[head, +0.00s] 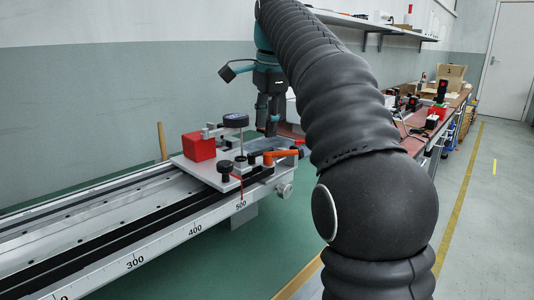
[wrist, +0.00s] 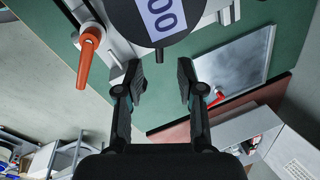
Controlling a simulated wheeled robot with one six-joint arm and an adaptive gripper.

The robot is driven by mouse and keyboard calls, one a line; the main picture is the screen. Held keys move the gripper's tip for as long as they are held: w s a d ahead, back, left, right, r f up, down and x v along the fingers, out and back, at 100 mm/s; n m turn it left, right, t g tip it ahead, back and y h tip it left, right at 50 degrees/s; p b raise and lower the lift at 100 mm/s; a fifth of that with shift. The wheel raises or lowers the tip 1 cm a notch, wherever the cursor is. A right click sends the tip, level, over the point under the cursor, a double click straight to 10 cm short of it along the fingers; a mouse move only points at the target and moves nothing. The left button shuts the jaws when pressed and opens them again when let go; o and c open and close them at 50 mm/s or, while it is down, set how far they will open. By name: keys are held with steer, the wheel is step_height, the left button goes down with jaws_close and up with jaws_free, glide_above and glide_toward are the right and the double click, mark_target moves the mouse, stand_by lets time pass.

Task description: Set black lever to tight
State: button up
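No part is plainly a black lever. Black parts on the grey carriage plate (head: 203,172) are a small knob (head: 225,167) and a round disc (head: 236,120) on an upright post. In the wrist view a black disc with a white numbered label (wrist: 160,18) is at the top, cut off, with a short dark bar below it. An orange lever (head: 281,155) is at the plate's right end; it also shows in the wrist view (wrist: 90,48). My gripper (head: 268,122) points down above the plate's back right. Its fingers (wrist: 160,82) are apart, with nothing between them.
A red block (head: 199,147) stands on the carriage, left of the disc. The numbered rail (head: 135,262) runs to the lower left. A workbench (head: 418,140) with several items lies to the right, under a wall shelf (head: 365,22). My arm hides part of the bench.

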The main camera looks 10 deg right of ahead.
mark_target(265, 150)
steer(key=f, duration=0.3)
steer(key=w+f+b, duration=0.1)
steer(key=f, duration=0.1)
steer(key=shift+a+f+b, duration=0.15)
steer(key=shift+f+b, duration=0.15)
steer(key=shift+f, duration=0.1)
jaws_close()
steer(key=shift+d, duration=0.3)
steer(key=shift+a, duration=0.2)
steer(key=shift+w+r+p, duration=0.1)
steer(key=shift+r+p, duration=0.05)
steer(key=shift+p, duration=0.2)
